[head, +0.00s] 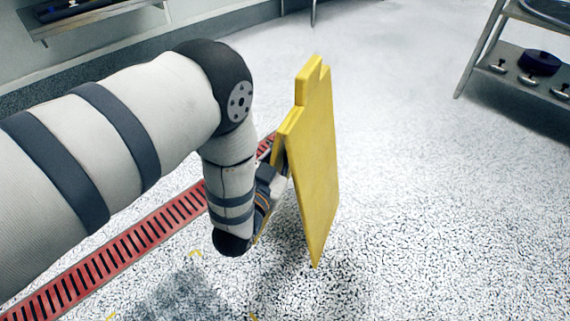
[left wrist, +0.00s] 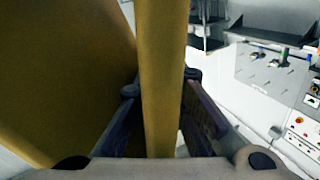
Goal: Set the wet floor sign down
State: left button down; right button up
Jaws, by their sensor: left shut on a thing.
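The yellow wet floor sign (head: 315,155) is upright, its two panels close together at the top, in the middle of the head view. My left gripper (head: 280,165) is shut on one panel of the sign, mostly hidden behind it and my wrist. In the left wrist view the panel edge (left wrist: 160,80) runs between the two fingers of my left gripper (left wrist: 160,125), with the other panel (left wrist: 60,70) filling the left side. I cannot tell whether the sign's lower end touches the floor. My right gripper is not in view.
A red floor drain grate (head: 130,248) runs diagonally behind my arm. A metal shelf rack (head: 520,70) with dark items stands at the upper right. A wall shelf (head: 90,18) is at the upper left. The speckled floor (head: 430,200) right of the sign is clear.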

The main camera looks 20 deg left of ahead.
pick_arm(q)
jog(key=shift+w+a+f, duration=0.2)
jog(key=shift+w+f, duration=0.15)
jog(key=f, duration=0.1)
jog(key=f+b, duration=0.2)
jog(key=shift+w+a+f, duration=0.15)
jog(key=shift+w+f, duration=0.1)
jog(key=shift+f, duration=0.15)
jog(key=shift+r, duration=0.15)
jog(key=c, duration=2.1)
grip_release()
jog(key=shift+f, duration=0.3)
jog(key=o, duration=0.4)
